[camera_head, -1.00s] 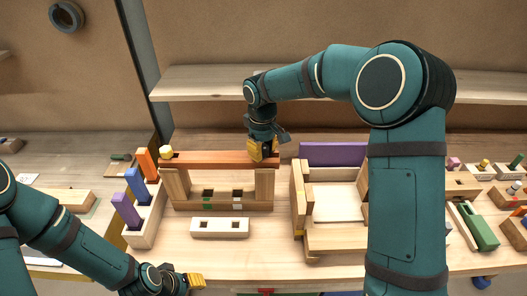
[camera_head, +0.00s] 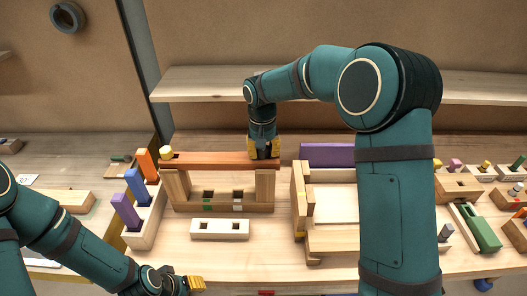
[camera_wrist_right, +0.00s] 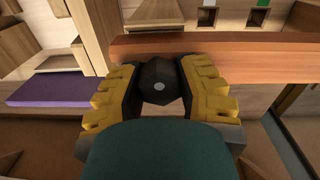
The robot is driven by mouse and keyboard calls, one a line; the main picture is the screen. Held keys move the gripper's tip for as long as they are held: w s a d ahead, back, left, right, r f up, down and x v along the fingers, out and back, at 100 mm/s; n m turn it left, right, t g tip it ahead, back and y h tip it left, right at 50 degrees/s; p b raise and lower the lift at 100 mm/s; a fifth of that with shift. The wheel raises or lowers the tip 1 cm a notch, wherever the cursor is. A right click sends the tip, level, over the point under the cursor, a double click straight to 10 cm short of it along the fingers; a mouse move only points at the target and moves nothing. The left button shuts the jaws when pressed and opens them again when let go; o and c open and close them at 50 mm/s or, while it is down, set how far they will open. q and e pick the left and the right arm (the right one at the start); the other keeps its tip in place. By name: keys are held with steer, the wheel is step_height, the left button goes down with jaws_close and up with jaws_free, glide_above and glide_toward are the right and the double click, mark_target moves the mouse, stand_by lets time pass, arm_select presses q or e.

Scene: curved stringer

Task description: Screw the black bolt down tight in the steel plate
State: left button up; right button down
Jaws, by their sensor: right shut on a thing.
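A dark, faceted bolt head (camera_wrist_right: 159,82) shows in the right wrist view, with a small pale dot on its end. My right gripper (camera_head: 264,151) is shut on it, with a yellow finger pad on each side. The gripper points down at the right end of a reddish-brown beam (camera_head: 215,160), which looks like wood. No steel plate can be made out; the bolt's shank is hidden. The beam lies across two wooden posts. My left gripper (camera_head: 194,282) is low at the left, away from the beam; its finger gap is unclear.
A yellow knob (camera_head: 166,153) is at the beam's left end. A rack with orange, blue and purple blocks (camera_head: 136,185) stands to the left. A pale two-hole block (camera_head: 219,229) lies in front. A wooden box (camera_head: 299,205) is to the right, and a shelf (camera_head: 205,83) runs behind.

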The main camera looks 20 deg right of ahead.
steer(key=shift+d+f, duration=0.1)
steer(key=m, duration=0.6)
steer(key=shift+d+f, duration=0.1)
steer(key=shift+d+f+m+p, duration=0.15)
steer(key=shift+m+p, duration=0.15)
steer(key=shift+m, duration=0.7)
